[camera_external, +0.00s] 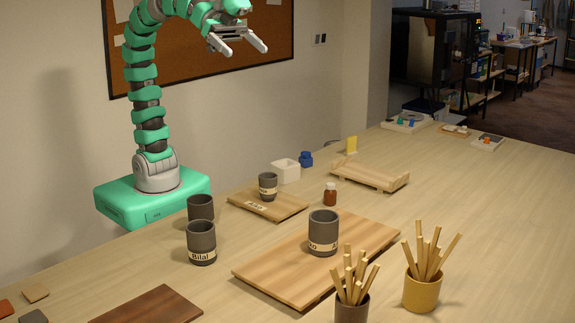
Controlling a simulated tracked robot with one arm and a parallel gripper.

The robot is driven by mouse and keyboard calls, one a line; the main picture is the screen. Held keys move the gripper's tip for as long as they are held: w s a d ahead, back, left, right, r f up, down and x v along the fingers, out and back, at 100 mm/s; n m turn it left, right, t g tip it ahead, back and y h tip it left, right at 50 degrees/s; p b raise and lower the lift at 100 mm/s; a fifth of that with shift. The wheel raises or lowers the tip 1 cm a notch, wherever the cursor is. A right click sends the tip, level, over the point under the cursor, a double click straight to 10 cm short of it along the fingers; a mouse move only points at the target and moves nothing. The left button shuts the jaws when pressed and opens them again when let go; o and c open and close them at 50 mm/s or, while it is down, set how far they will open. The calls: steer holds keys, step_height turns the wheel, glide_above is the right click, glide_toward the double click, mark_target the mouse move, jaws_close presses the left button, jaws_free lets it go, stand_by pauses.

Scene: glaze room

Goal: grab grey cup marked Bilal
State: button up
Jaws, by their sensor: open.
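The grey cup marked Bilal (201,240) stands upright on the table at the left, its cream label facing the camera. Another grey cup (200,205) stands just behind it, partly hidden, with no label visible. A third grey cup (323,230) stands on the large wooden board, with a label only partly readable. A smaller grey cup (268,184) stands on a small board farther back; its label is too small to read. My gripper (246,50) is open and empty, high above the back of the table, well away from the Bilal cup.
The large board (270,273) lies right of the Bilal cup; a dark board (150,308) lies in front. Stick-filled pots, one dark (351,312) and one yellow (422,290), stand at the front right. A small brown bottle (330,195) stands mid-table. The right side has free room.

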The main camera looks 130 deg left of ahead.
steer(key=s+a+r+t, duration=0.1)
steer(key=s+r, duration=0.1)
steer(key=s+a+r+t, duration=0.1)
steer(key=r, duration=0.2)
steer(key=s+a+r+t+b, duration=0.1)
steer(key=s+r, duration=0.1)
steer(key=shift+s+a+r+y, duration=0.25)
steer(key=shift+s+a+y, duration=0.05)
steer(key=shift+s+a, duration=0.1)
steer(key=shift+c, duration=0.7)
steer(key=shift+w, duration=0.1)
